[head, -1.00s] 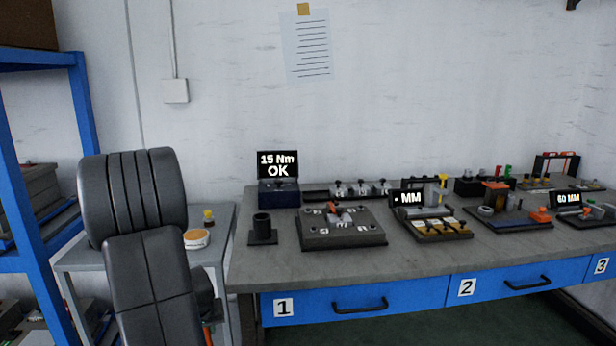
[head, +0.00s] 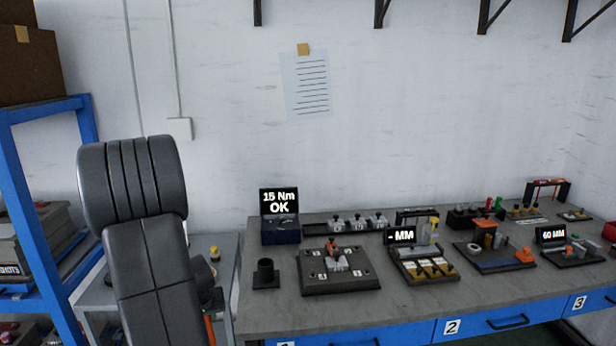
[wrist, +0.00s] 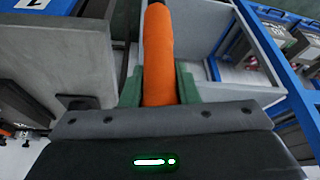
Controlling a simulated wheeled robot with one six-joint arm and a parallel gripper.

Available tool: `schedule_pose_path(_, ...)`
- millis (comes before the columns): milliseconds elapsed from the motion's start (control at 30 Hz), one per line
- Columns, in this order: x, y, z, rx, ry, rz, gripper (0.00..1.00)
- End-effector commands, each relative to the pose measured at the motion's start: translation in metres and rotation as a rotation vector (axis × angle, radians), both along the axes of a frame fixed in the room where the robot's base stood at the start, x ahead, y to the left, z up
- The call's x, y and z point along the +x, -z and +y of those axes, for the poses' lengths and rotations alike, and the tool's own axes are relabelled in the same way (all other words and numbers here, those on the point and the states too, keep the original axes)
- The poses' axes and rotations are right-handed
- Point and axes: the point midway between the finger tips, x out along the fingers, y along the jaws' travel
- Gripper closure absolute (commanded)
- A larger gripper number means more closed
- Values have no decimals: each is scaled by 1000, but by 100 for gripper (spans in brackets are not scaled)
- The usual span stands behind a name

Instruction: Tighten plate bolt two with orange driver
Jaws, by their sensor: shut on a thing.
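The orange driver (wrist: 158,60) is held between the green fingers of my gripper (wrist: 160,85) in the wrist view, its handle pointing away from the gripper body. The individual bolts are too small to tell apart. The driver is well apart from the plate.
A black cup-shaped holder (head: 265,273) stands left of the plate. A display (head: 279,202) behind it reads "15 Nm OK". Several bolts sit in a rack (head: 350,226) at the back. Other fixtures fill the bench's right. A blue shelf (head: 45,108) stands at the left.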

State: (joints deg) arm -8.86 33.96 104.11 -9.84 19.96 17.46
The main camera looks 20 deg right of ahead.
Motion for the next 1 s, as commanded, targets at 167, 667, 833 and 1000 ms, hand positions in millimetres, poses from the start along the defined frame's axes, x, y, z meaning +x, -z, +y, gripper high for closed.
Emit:
schedule_pose_path(167,0,-33,0,0,0,-1,100)
schedule_pose_path(667,-12,-95,-74,0,155,-8,100)
schedule_pose_path(833,-23,-133,-134,0,279,-9,100)
schedule_pose_path(1000,-33,-166,-187,-1,391,-7,100)
